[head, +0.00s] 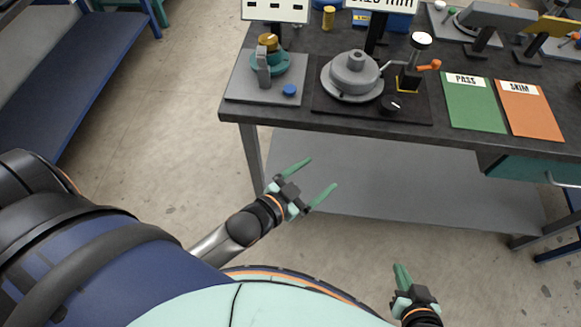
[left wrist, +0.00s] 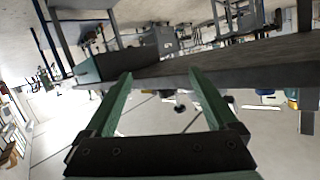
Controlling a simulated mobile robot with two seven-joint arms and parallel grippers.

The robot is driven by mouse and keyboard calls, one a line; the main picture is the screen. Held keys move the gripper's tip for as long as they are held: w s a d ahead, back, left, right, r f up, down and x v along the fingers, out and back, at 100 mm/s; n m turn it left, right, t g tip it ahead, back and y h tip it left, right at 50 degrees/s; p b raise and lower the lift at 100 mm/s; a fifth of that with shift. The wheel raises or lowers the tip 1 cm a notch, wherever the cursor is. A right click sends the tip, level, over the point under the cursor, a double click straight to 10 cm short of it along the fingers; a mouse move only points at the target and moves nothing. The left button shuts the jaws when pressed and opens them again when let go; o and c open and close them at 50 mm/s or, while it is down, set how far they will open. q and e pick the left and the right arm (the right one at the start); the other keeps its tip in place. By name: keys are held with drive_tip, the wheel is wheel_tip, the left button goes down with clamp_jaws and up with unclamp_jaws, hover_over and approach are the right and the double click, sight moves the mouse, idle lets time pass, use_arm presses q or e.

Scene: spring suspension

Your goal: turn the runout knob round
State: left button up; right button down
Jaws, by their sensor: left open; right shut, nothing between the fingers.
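The likely runout knob is a small black round knob (head: 391,104) with a white mark, at the front right of a dark base plate (head: 335,102) on the bench. A grey stepped disc (head: 352,77) sits on the same plate, with a dial on a post (head: 413,62) beside it. My left gripper (head: 321,173) is open and empty, in front of the bench and below its top, well apart from the knob. It also shows open in the left wrist view (left wrist: 160,74). My right gripper (head: 401,268) is shut and empty, low at the bottom right.
The dark bench top (head: 300,122) has a front edge between my grippers and the knob. A plate with a blue button (head: 289,90) stands left of the knob. A green PASS mat (head: 474,107) and orange SKIM mat (head: 532,112) lie right. A grey lower shelf (head: 390,175) is under the bench.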

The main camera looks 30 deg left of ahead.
use_arm(q)
drive_tip(key=s+a+f+n+g+y, duration=0.1)
drive_tip(key=s+a+f+n, duration=0.1)
drive_tip(key=s+f, duration=0.2)
drive_tip(key=shift+s+a+f+g+y, duration=0.3)
drive_tip(key=shift+s+a+f+g, duration=0.1)
drive_tip(key=shift+s, duration=0.3)
use_arm(e)
drive_tip(key=shift+s+a, duration=0.2)
drive_tip(key=shift+s, duration=0.05)
use_arm(q)
drive_tip(key=s+a+f+n+g, duration=0.1)
drive_tip(key=s+a+f+g, duration=0.1)
drive_tip(key=s+f, duration=0.3)
drive_tip(key=shift+s+n+g+y, duration=0.3)
drive_tip(key=shift+s+n, duration=0.1)
drive_tip(key=shift+s, duration=0.45)
use_arm(e)
drive_tip(key=shift+m+h, duration=0.3)
drive_tip(key=shift+h, duration=0.1)
drive_tip(key=d+f, duration=0.1)
drive_tip(key=s+d+f, duration=0.1)
drive_tip(key=d+f, duration=0.1)
drive_tip(key=shift+s+d+f, duration=0.2)
drive_tip(key=shift+s, duration=0.1)
